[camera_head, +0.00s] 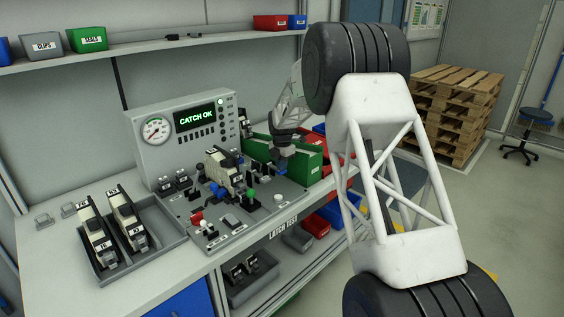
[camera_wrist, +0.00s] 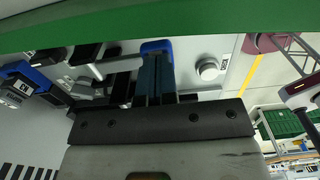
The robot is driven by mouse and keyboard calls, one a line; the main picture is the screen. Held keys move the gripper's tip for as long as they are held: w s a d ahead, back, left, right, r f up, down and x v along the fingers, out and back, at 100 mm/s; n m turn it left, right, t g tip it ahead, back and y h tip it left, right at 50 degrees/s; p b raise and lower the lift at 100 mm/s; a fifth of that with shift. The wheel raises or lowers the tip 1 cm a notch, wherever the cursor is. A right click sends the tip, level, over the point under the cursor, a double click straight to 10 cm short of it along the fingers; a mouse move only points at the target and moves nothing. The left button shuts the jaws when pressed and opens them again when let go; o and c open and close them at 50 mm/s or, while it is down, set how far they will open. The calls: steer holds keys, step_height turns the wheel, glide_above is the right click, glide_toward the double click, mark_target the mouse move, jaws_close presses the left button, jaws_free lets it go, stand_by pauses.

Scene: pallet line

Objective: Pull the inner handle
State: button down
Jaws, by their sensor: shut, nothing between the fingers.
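A door-latch unit (camera_head: 224,172) sits in the test fixture on the bench, with a blue part (camera_head: 218,190) at its front. A green upright knob (camera_head: 249,195) and a red-topped knob (camera_head: 197,217) stand near it. I cannot tell for sure which part is the inner handle. My gripper (camera_head: 276,166) is shut and empty, pointing down over the right side of the fixture, right of the latch unit. In the wrist view its blue-grey fingers (camera_wrist: 156,75) are together. A pale round knob (camera_wrist: 208,69) shows beside them.
The tester box (camera_head: 186,128) behind the fixture reads "CATCH OK". A green bin (camera_head: 308,164) stands close to my gripper on the right. A grey tray (camera_head: 165,245) at the left holds two more latch units. Pallets (camera_head: 452,105) are stacked at the back right.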

stand_by(0.4)
steer(key=shift+s+d+f+t+y, duration=0.1)
steer(key=shift+f+t+y, duration=0.3)
steer(key=shift+f+y, duration=0.05)
steer(key=shift+s+d+f+t+y, duration=0.1)
steer(key=shift+f+t+y, duration=0.3)
steer(key=shift+f+y, duration=0.05)
steer(key=shift+f, duration=0.6)
steer(key=shift+d+r, duration=0.1)
steer(key=s+d+v, duration=0.1)
steer(key=v, duration=1.2)
steer(key=shift+s+r, duration=0.2)
steer(key=shift+s, duration=0.1)
steer(key=shift+d, duration=0.1)
